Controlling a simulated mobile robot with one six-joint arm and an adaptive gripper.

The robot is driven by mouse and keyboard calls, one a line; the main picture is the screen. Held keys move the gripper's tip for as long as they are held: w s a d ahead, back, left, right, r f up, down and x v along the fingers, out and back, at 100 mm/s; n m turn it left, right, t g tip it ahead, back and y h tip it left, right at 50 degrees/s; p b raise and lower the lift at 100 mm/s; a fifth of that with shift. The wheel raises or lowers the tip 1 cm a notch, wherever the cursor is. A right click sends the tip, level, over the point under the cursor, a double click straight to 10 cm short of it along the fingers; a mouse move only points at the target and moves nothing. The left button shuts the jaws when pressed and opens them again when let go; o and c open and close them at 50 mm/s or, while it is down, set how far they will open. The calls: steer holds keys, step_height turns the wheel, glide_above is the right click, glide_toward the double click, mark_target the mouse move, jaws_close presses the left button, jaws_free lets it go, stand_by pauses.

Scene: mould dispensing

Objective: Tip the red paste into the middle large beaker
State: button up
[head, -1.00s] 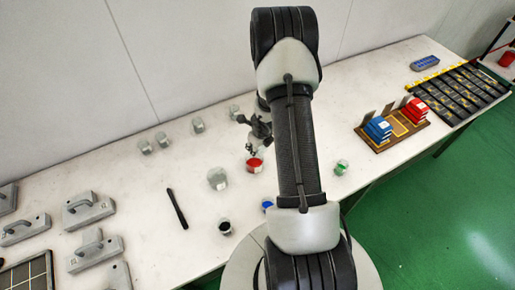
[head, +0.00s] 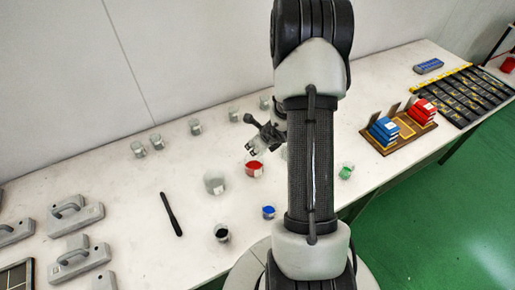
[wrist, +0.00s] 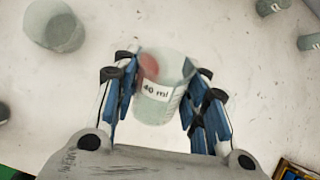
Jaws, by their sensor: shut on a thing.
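My gripper (head: 252,149) is shut on a clear beaker (wrist: 158,105) marked "40 ml", seen between its fingers in the wrist view. A red patch shows at its upper left; I cannot tell whether it is inside or seen through the glass.
Beakers with black (head: 222,233), blue (head: 268,212) and green (head: 346,171) contents stand nearer the front edge. Several small clear beakers (head: 195,127) line the back. A black stick (head: 171,214) and grey hand tools (head: 75,217) lie left. A wooden rack (head: 391,146) stands right.

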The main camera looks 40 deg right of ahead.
steer(key=shift+r+t+b, duration=0.1)
steer(key=shift+t+b, duration=1.6)
steer(key=shift+b, duration=2.3)
steer(key=t+b, duration=0.3)
steer(key=b, duration=0.4)
steer(key=shift+r+m, duration=0.2)
steer(key=shift+m, duration=0.1)
steer(key=shift+t+b, duration=0.3)
steer(key=shift+b, duration=0.2)
steer(key=shift+s+a+r+t, duration=0.1)
steer(key=shift+r+t, duration=0.05)
steer(key=shift+t, duration=0.45)
steer(key=shift+r+t, duration=0.15)
steer(key=shift+t, duration=0.55)
steer(key=shift+r+t, duration=0.2)
steer(key=shift+t, duration=0.1)
